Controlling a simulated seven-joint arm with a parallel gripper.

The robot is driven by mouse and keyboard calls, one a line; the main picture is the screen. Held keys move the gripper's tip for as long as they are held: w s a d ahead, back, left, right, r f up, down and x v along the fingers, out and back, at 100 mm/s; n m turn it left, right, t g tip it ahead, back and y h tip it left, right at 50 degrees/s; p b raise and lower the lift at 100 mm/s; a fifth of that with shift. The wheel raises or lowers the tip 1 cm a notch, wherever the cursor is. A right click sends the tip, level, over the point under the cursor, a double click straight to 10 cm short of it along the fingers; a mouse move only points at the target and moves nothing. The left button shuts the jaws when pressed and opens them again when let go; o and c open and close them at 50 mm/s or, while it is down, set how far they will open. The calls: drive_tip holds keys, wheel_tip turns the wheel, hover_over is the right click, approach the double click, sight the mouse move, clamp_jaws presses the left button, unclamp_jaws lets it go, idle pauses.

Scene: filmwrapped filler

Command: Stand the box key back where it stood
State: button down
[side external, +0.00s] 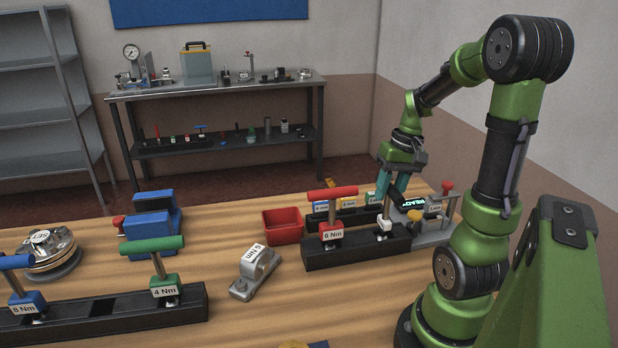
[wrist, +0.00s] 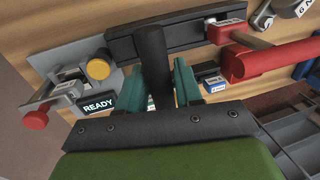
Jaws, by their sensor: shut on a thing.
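My gripper (side external: 392,188) is over the right end of a black rack (side external: 350,256). In the wrist view, its teal fingers (wrist: 158,95) are shut on a dark cylindrical handle (wrist: 152,60), likely the box key. Below the fingers in the side view is a small white piece (side external: 384,224) at the rack's right end; I cannot tell whether it is fully seated. A red-handled key (side external: 331,234) marked 6 Nm stands in the same rack to the left; its red handle (wrist: 275,62) also shows in the wrist view.
A tester with a READY display (wrist: 98,105), a yellow knob (wrist: 98,68) and a red knob (side external: 447,187) stands close right of the rack. A red bin (side external: 282,227) and small labelled boxes (side external: 348,203) are behind. A second rack (side external: 100,308) holds green and blue keys.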

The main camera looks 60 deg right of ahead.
drive_tip(key=shift+f, duration=0.1)
drive_tip(key=c, duration=0.8)
unclamp_jaws()
drive_tip(key=shift+o, duration=0.2)
wheel_tip(320, 180, up, 12)
drive_tip(key=s+d, duration=0.2)
drive_tip(key=w+a+f+n+t, duration=0.1)
drive_tip(key=w+a+n+t, duration=0.1)
drive_tip(key=a, duration=1.1)
drive_tip(key=w+a+f+n+t, duration=0.1)
drive_tip(key=w+a+n+t, duration=0.2)
drive_tip(key=a, duration=1)
drive_tip(key=shift+w+f+t, duration=0.3)
drive_tip(key=shift+w, duration=0.1)
drive_tip(key=shift+a, duration=0.1)
